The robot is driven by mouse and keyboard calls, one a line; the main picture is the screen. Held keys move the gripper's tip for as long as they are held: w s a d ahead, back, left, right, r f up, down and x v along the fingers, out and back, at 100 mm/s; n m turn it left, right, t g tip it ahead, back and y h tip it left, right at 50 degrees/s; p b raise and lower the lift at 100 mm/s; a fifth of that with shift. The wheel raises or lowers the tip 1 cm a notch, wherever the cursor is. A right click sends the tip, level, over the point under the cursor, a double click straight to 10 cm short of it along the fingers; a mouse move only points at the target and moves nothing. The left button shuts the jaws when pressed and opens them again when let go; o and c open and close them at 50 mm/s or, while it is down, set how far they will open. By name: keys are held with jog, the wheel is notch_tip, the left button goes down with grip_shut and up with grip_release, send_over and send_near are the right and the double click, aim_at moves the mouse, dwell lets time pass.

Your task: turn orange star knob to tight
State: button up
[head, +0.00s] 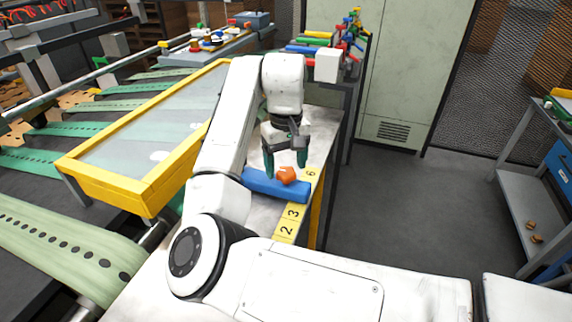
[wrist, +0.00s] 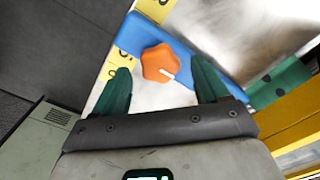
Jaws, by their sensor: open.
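The orange star knob (head: 287,175) sits on a blue bar (head: 262,187) on the metal table top, just below my gripper in the head view. In the wrist view the knob (wrist: 157,62) shows as a rounded star with a short white line near its lower right edge. The blue bar (wrist: 196,66) runs diagonally under it. My gripper (head: 285,168) is open, its green fingers pointing down. In the wrist view the fingers (wrist: 160,88) stand apart, with the knob ahead of and between their tips, not gripped. I see no marking that tells tight from loose.
A yellow number strip (head: 291,213) runs along the table's right edge. A yellow-framed clear guard (head: 110,189) stands left of my arm, with green perforated belts (head: 62,240) beyond it. A grey-green cabinet (head: 385,75) is at the back. Open floor lies right of the table.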

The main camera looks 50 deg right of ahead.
jog(key=shift+f, duration=0.65)
jog(key=c, duration=1.1)
jog(key=shift+o, duration=0.2)
